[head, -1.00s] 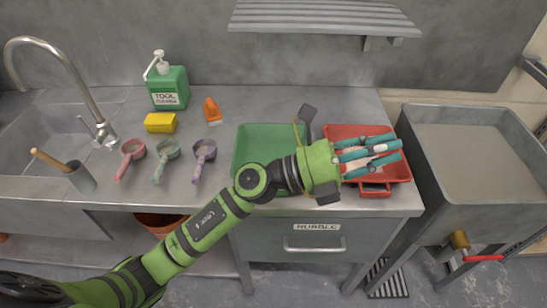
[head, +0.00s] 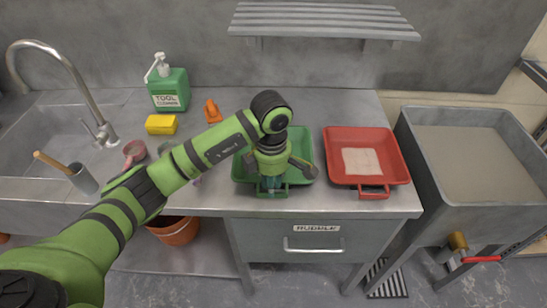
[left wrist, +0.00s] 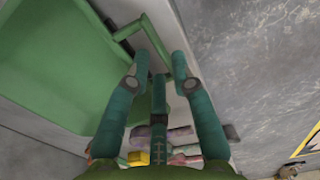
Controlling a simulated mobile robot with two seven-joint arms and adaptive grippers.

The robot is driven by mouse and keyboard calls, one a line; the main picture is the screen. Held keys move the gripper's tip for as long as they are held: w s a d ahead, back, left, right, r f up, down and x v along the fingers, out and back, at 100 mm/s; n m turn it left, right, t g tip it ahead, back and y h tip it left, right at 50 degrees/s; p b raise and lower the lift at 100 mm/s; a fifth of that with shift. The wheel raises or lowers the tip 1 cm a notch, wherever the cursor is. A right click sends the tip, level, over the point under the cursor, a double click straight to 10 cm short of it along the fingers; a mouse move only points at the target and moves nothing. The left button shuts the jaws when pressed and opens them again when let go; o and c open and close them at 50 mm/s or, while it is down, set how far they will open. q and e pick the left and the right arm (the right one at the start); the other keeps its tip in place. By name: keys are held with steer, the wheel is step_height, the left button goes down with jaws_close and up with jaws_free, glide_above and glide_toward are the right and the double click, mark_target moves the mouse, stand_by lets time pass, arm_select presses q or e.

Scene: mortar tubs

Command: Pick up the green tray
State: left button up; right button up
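The green tray (head: 301,141) lies on the steel counter, left of the red tray. My left arm covers much of it in the head view. My left gripper (head: 271,187) points down at the tray's front edge, over the handle side. In the left wrist view the green tray (left wrist: 55,60) fills the upper left, and its loop handle (left wrist: 150,38) lies just beyond the teal fingertips. My left gripper (left wrist: 160,66) is open there, its fingers spread close to the handle. I cannot tell whether they touch it. My right gripper is not in view.
The red tray (head: 402,167) holding a pale slab stands close on the right. On the left are a yellow sponge (head: 161,124), an orange tool (head: 212,111), a green cleaner bottle (head: 170,90) and scoops partly behind my arm. A slatted shelf (head: 322,20) hangs above.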

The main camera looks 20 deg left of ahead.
mark_target(273, 200)
arm_select(q)
step_height(273, 200, down, 4)
steer(key=shift+d+r+p, duration=0.1)
steer(key=shift+r+p, duration=0.05)
steer(key=shift+p, duration=0.65)
steer(key=shift+f, duration=0.5)
jaws_close()
steer(key=shift+w+r, duration=0.1)
